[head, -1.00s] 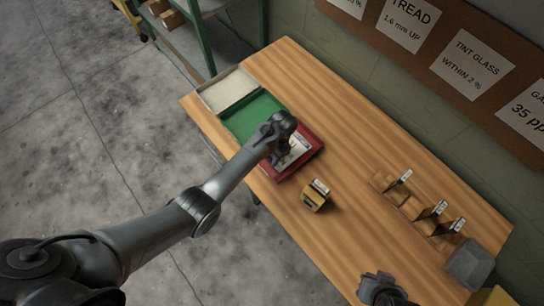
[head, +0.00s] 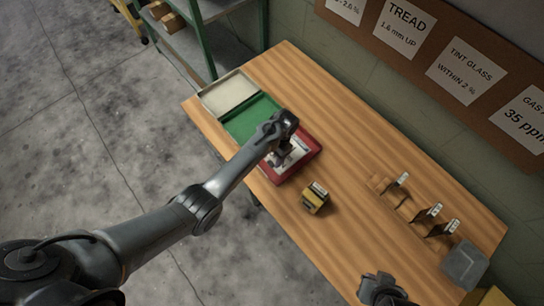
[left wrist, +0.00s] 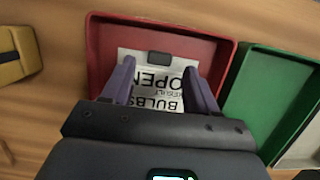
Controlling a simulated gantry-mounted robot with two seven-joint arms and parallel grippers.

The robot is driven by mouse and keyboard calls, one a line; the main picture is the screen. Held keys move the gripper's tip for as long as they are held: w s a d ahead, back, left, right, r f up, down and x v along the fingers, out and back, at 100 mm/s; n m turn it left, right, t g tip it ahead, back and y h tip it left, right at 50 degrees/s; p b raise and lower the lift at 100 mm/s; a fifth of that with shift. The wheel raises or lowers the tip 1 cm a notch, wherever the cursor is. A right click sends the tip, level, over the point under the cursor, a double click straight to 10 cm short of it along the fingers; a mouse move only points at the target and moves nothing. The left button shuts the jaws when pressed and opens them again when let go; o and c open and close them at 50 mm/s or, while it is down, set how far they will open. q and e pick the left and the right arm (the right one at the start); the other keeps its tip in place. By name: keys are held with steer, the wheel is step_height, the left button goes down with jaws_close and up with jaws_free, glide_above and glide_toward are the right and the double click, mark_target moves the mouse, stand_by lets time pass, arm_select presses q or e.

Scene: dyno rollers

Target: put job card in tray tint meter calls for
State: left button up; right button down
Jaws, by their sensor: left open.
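The white job card (head: 298,150) lies in the red tray (head: 315,153). In the left wrist view the card (left wrist: 155,80) has upside-down print including "OPEN" and "BULBS", and a dark block at its edge. My left gripper (head: 281,157) is over the red tray; its two fingers (left wrist: 160,88) are spread apart above the card, with nothing between them. A yellow and black boxy device (head: 316,198), perhaps the tint meter, stands on the table beside the red tray; its reading is too small to read. My right gripper (head: 381,290) is at the bottom edge, its fingers unclear.
The green tray (head: 248,118) and white tray (head: 229,92) adjoin the red one in a row. Wooden stands with small cards (head: 422,213) and a grey container (head: 465,265) are at the right. A wall sign (head: 466,71) reads "TINT GLASS WITHIN 2 %". The table's middle is clear.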

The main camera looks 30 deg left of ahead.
arm_select(q)
steer(key=a+p+v, duration=0.1)
steer(key=p+v, duration=0.6)
steer(key=v, duration=0.2)
steer(key=s+a+n+t, duration=0.1)
steer(key=s+n+t, duration=0.15)
steer(key=s, duration=0.95)
steer(key=s+a+r+t+h, duration=0.1)
steer(key=s+r+t, duration=0.2)
steer(key=s+r, duration=1)
steer(key=shift+s+r+t, duration=0.35)
steer(key=shift+s, duration=0.5)
